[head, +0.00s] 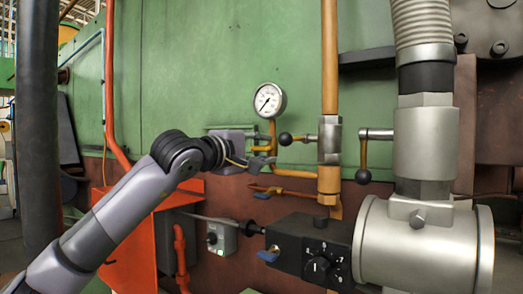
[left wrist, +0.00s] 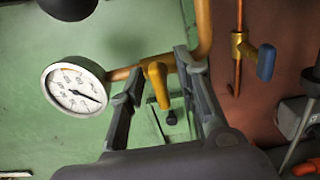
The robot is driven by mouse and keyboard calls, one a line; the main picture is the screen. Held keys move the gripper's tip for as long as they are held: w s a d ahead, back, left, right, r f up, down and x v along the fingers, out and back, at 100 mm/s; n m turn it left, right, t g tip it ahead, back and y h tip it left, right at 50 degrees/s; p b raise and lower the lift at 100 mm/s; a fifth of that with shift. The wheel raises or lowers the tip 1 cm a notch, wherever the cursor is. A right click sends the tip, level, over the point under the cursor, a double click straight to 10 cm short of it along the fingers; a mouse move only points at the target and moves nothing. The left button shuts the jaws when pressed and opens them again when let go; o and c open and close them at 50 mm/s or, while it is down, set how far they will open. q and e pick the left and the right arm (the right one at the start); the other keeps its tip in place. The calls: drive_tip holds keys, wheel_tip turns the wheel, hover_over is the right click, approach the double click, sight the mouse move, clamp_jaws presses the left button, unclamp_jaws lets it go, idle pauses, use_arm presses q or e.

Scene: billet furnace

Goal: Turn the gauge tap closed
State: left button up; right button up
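The gauge tap has a yellow lever (left wrist: 158,85) on a copper pipe beside the round white gauge (left wrist: 76,87). In the left wrist view the lever points down in the picture, between the two fingers of my left gripper (left wrist: 157,66). The fingers are apart, with a gap on each side of the lever; I cannot tell whether either touches it. In the head view the left gripper (head: 264,155) is at the pipe below the gauge (head: 269,100) and partly hides the tap. My right gripper is not in view.
A blue-handled tap (left wrist: 266,62) is close by, below the gauge tap in the head view (head: 262,195). Black ball-ended levers (head: 285,138) (head: 363,175) stick out from the valves on the right. A black box with knobs (head: 310,252) stands lower down.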

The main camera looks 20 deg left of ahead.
use_arm(q)
drive_tip(key=v, duration=1.2)
idle(0.3)
